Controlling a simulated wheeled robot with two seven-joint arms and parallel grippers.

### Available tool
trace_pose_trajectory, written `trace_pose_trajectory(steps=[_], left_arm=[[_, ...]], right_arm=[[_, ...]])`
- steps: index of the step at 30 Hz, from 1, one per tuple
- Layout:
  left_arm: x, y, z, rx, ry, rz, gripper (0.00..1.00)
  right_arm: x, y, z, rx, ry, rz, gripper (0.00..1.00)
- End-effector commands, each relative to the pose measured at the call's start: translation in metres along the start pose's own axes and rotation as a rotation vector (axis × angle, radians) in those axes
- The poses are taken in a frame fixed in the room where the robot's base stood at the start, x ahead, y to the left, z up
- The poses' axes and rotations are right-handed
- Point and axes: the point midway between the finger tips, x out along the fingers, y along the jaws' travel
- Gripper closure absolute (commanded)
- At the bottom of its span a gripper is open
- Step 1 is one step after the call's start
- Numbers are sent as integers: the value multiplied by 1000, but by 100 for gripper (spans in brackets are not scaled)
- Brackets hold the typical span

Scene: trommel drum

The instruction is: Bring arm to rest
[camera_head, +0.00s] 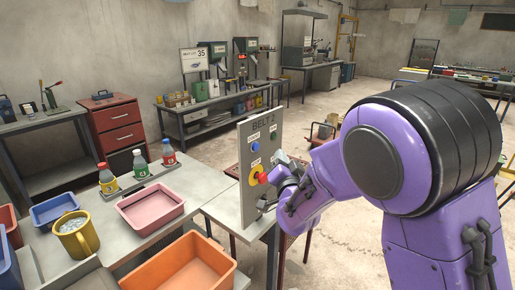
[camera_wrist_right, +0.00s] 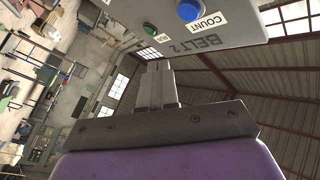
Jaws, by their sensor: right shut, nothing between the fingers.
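My right arm (camera_head: 420,150), purple with a dark ridged shoulder, reaches in from the right. My right gripper (camera_head: 271,180) is at the face of a grey upright control panel (camera_head: 246,203), beside the red knob on its yellow disc (camera_head: 262,178). I cannot tell whether it touches the panel. In the right wrist view my right gripper (camera_wrist_right: 158,84) is shut and empty, below the panel (camera_wrist_right: 230,38) marked BELT 2. That panel has a blue button (camera_wrist_right: 188,10) labelled COUNT and a green button (camera_wrist_right: 150,29). My left gripper is not in view.
The near bench (camera_head: 200,180) holds a pink tray (camera_head: 150,207), an orange bin (camera_head: 180,268), a yellow mug (camera_head: 78,238) and several bottles. A red drawer cabinet (camera_head: 118,125) and workbenches stand behind. Floor is open in the middle (camera_head: 345,245).

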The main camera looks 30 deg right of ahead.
Motion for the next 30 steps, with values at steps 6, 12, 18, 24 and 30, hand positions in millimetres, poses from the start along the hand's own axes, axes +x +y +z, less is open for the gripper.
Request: trace_pose_trajectory(steps=[6, 12, 18, 24, 30], left_arm=[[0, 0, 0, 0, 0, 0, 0], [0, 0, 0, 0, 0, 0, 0], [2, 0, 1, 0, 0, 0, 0], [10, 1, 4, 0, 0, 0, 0], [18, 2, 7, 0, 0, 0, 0]], right_arm=[[0, 0, 0, 0, 0, 0, 100], [0, 0, 0, 0, 0, 0, 100], [-21, 26, 39, -132, -113, 61, 100], [-104, 124, 164, -292, -453, 231, 100], [-233, 220, 251, -412, -805, 409, 100]])
